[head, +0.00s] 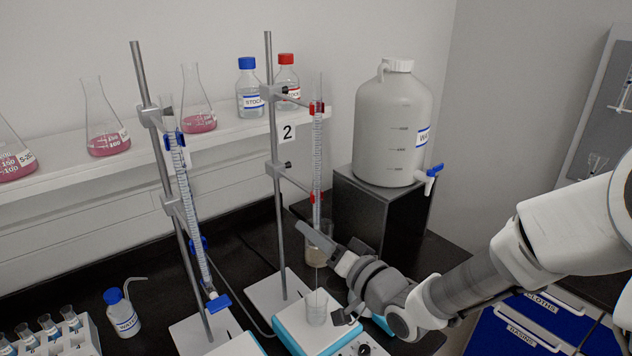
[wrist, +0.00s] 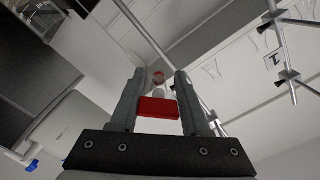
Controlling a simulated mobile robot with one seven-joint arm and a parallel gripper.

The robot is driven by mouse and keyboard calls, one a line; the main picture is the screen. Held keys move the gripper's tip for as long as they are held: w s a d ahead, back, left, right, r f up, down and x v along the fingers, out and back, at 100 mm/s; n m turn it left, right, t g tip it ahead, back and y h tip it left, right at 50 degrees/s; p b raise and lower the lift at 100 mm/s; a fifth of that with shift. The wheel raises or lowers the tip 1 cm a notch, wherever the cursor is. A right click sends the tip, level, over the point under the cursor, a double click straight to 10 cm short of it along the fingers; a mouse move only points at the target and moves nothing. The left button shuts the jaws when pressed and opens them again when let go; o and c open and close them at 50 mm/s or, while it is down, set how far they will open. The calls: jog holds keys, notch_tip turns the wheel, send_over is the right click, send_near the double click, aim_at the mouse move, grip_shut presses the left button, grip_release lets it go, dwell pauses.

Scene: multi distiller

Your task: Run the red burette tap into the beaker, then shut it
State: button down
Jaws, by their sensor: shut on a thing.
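The red-clamped burette (head: 318,155) stands upright on the stand marked 2. Its lower end is partly hidden by my gripper (head: 322,242) in the head view. In the wrist view the red tap (wrist: 158,108) lies crosswise between the two fingers of my gripper (wrist: 160,88), which is shut on it.
A second burette (head: 186,185) with a blue tap (head: 218,303) leans in the picture at left. Another beaker (head: 322,240) with brownish contents stands behind my gripper. A large water carboy (head: 393,125) stands on a black block. A wash bottle (head: 122,315) and a vial rack (head: 85,340) are front left.

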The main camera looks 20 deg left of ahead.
jog(key=shift+w+d+f, duration=0.1)
jog(key=shift+d+f, duration=0.05)
jog(key=shift+f, duration=0.1)
jog(key=shift+f+n+b, duration=0.25)
jog(key=shift+n+b, duration=0.25)
jog(key=shift+b, duration=0.4)
jog(key=shift+n+b, duration=0.5)
jog(key=shift+r+n+b, duration=0.25)
jog(key=shift+n+b, duration=0.15)
jog(key=shift+n, duration=0.3)
jog(key=shift+f+n+b, duration=0.1)
jog(key=shift+n+b, duration=0.4)
jog(key=shift+b, duration=0.15)
dwell(1.2)
